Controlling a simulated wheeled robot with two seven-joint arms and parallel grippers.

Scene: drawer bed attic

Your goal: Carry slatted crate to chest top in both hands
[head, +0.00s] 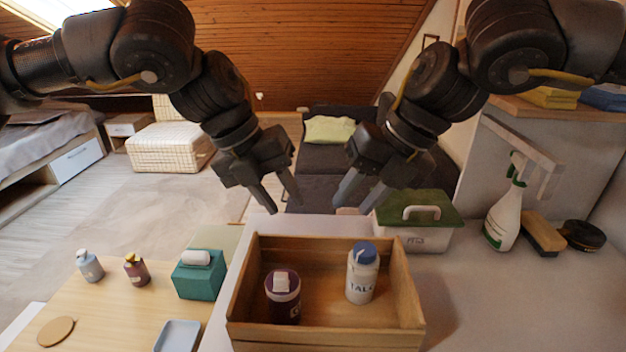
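The slatted crate (330,341) is a wooden box on a white surface at the lower middle of the head view. It holds a dark purple jar (283,300) with a white lid part and a white bottle (361,275) with a blue cap, both upright. My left gripper (287,204) is open and empty above the crate's far left side. My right gripper (354,207) is open and empty above its far right side. Neither gripper visibly touches the crate. I cannot tell which surface is the chest top.
A white box with a green lid (425,238) stands close behind the crate's right corner. A spray bottle (505,212), a brush (543,234) and a dark round tin (583,236) stand farther right. A wooden table at left holds a teal tissue box (199,279) and small bottles (137,270).

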